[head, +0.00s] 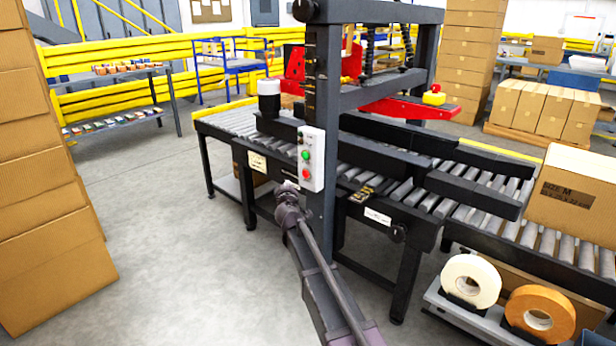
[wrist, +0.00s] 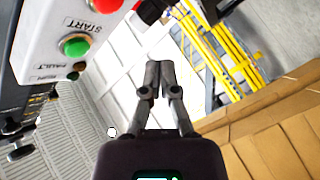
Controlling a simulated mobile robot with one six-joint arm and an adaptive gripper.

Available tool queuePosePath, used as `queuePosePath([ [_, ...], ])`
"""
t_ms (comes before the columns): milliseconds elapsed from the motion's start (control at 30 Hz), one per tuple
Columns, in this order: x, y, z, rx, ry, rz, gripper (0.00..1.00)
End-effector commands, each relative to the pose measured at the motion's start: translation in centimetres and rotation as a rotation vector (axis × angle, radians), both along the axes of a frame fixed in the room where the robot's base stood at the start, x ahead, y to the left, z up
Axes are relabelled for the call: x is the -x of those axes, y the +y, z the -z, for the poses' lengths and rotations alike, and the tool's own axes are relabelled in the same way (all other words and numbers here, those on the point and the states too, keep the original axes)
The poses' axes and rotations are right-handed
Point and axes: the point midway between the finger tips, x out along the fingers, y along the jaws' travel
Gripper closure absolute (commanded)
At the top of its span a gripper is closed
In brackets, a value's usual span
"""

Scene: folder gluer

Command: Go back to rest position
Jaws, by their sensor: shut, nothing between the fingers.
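My gripper (head: 289,188) is at the end of my outstretched arm, close to the control box of the machine in the head view. In the wrist view my gripper (wrist: 159,66) is shut, its fingertips together with nothing between them. The white control box (head: 311,160) has a green button and a red button on the machine's dark upright. In the wrist view the control box (wrist: 40,45) is at the upper left, with the green START button (wrist: 75,46) beside the fingers and a red button partly cut off above it.
A roller conveyor (head: 480,195) runs through the machine, with a size M carton (head: 574,204) on its right. Tape rolls (head: 470,281) sit below it. Stacked cartons (head: 40,190) stand at the left. The grey floor (head: 170,240) between them is clear.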

Motion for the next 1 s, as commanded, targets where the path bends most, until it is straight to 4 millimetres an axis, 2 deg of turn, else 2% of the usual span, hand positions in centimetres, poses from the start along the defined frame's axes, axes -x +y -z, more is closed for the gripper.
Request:
queuePosePath([
  [300, 0.0, 0.0, 0.0, 0.000, 0.000, 0.000, 1.00],
  [467, 0.4, -1.7, 0.3, -0.014, 0.018, 0.038, 1.00],
  [567, 1.1, -4.1, 0.8, -0.038, 0.049, 0.096, 1.00],
  [767, 3.9, -11.9, 3.2, -0.112, 0.174, 0.290, 1.00],
  [867, 6.3, -16.3, 5.0, -0.161, 0.270, 0.404, 1.00],
  [1000, 10.7, -21.8, 8.0, -0.227, 0.432, 0.553, 1.00],
])
